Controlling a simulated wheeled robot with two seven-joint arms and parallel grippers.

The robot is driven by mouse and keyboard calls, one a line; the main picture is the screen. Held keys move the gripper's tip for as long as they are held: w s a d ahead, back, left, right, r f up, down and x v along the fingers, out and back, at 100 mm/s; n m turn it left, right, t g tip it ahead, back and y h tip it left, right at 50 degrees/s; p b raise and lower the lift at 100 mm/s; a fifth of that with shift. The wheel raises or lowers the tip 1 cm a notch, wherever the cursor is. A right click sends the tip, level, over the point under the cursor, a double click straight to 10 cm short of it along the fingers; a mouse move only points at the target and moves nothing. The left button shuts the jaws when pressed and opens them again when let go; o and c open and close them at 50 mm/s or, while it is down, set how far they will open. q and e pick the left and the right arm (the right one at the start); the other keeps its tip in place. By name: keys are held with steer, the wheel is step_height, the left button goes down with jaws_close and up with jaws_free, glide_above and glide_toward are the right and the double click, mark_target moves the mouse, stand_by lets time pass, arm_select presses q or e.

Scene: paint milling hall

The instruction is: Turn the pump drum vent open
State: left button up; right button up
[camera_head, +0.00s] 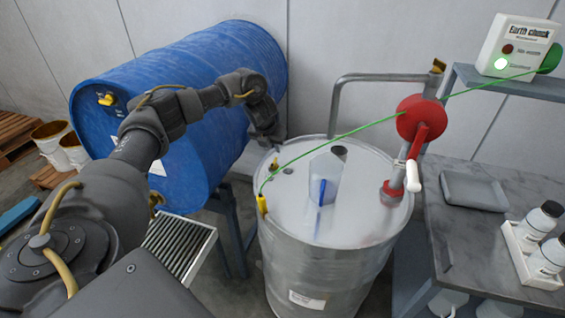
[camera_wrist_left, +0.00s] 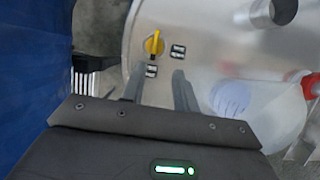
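The pump drum (camera_head: 330,260) is a grey steel drum with a red hand pump (camera_head: 420,120) on its lid. A small yellow vent handle (camera_head: 274,165) sits on the lid's far left edge. The left wrist view shows the handle (camera_wrist_left: 154,43) as a yellow lever with two small dark labels beside it; their text is unreadable. My left gripper (camera_head: 276,140) hangs just beyond the handle, close above the lid's rim. In the left wrist view its two fingers (camera_wrist_left: 162,82) are apart with nothing between them, and the handle lies ahead of them, untouched. My right gripper is out of view.
A yellow clamp (camera_head: 262,204) on the drum's rim carries a green cable to the earth check box (camera_head: 515,48), whose green lamp is lit. A blue drum (camera_head: 180,90) lies close left. A bench (camera_head: 465,235) with bottles (camera_head: 540,222) stands right. A bent pipe rail rises behind.

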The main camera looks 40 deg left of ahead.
mark_target(274, 161)
arm_select(q)
steer(key=x, duration=0.2)
steer(key=p+x, duration=0.1)
steer(key=x, duration=0.2)
steer(key=a+p+x, duration=0.1)
steer(key=x, duration=0.2)
steer(key=shift+s+f, duration=0.1)
steer(key=shift+f, duration=0.4)
steer(key=shift+w+f, duration=0.25)
steer(key=shift+f, duration=0.05)
jaws_close()
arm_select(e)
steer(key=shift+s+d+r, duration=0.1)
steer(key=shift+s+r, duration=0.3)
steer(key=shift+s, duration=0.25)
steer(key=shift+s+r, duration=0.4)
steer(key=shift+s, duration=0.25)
